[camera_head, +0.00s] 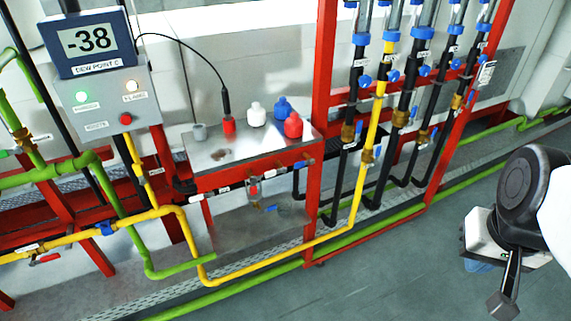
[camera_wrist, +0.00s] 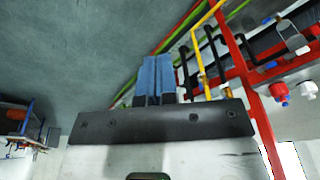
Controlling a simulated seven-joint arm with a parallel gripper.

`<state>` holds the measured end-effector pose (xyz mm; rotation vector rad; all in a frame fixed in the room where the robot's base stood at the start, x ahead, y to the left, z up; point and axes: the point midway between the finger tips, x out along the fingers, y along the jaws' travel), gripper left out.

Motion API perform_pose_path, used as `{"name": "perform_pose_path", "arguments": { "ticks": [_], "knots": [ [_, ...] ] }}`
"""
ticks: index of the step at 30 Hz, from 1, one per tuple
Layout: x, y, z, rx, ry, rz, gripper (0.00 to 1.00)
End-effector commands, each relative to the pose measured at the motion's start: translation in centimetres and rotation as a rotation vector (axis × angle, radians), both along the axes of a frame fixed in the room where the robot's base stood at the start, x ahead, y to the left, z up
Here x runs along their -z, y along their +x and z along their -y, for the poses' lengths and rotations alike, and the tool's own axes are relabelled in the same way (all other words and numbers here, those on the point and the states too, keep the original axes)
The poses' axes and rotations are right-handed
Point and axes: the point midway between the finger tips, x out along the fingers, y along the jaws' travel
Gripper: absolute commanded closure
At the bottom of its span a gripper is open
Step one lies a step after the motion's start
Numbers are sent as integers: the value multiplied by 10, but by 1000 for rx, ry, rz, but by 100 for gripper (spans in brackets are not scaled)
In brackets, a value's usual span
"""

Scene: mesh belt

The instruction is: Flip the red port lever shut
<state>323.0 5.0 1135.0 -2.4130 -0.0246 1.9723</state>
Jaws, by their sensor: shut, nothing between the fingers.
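A red lever (camera_head: 45,259) lies along the yellow pipe at the lower left in the head view. A small red-marked fitting (camera_head: 254,189) sits on the front of the bench, under its top. I cannot tell which of these is the port lever, or its exact angle. My gripper (camera_wrist: 157,62) shows in the wrist view with its two blue fingers together and nothing between them. In the head view its blue fingers (camera_head: 478,265) show partly below the wrist at the far right, over the floor, well apart from both red parts.
The metal bench (camera_head: 215,160) carries red, blue and white bottles, a grey cup and a probe. A control box (camera_head: 107,105) is at the left. The grey floor (camera_head: 390,275) in front is clear.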

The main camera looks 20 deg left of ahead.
Motion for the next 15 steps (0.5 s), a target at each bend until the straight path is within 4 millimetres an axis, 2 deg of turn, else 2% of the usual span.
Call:
{"name": "perform_pose_path", "arguments": {
  "ticks": [8, 15],
  "knots": [
    [14, 25, -31, -56, 125, -104, 100],
    [30, 55, -70, -120, 287, -212, 100]
  ]
}}
